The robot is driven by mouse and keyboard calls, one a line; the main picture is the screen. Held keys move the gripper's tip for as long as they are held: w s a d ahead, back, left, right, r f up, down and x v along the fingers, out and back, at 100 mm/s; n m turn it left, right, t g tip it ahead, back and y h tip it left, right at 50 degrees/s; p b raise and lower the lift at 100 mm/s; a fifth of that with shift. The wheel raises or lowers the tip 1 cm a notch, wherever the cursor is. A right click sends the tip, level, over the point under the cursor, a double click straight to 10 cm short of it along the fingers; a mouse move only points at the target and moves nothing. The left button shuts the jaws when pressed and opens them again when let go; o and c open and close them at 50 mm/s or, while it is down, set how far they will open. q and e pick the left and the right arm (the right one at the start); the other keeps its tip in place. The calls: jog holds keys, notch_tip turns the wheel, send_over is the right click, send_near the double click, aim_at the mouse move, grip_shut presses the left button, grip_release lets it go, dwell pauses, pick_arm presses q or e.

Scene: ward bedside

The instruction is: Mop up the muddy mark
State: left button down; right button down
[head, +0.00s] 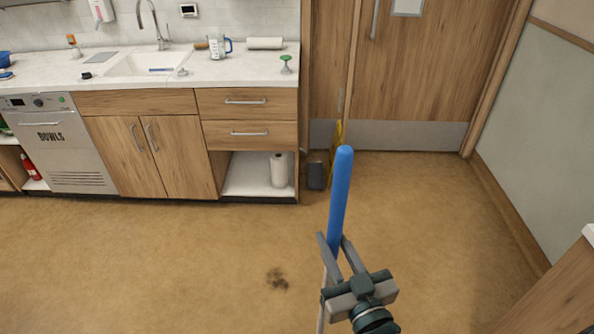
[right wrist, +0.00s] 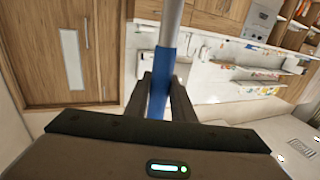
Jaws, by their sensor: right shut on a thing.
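The muddy mark (head: 277,279) is a small dark brown smudge on the tan floor (head: 150,250), left of my right gripper in the head view. My right gripper (head: 335,248) is shut on a mop handle with a blue grip (head: 341,195). The handle stands nearly upright, and a thin pale shaft runs down below the gripper. In the right wrist view the blue grip (right wrist: 158,85) sits between the two fingers, with a grey shaft (right wrist: 172,22) beyond it. The mop's head is out of view. My left gripper is not in view.
Wooden cabinets (head: 170,150) with a white counter (head: 225,70) and a sink (head: 145,65) line the back. A wooden door (head: 430,70) is at the back right. A yellow item (head: 338,135) and a dark bin (head: 316,175) stand beside the cabinets. The floor around the mark is clear.

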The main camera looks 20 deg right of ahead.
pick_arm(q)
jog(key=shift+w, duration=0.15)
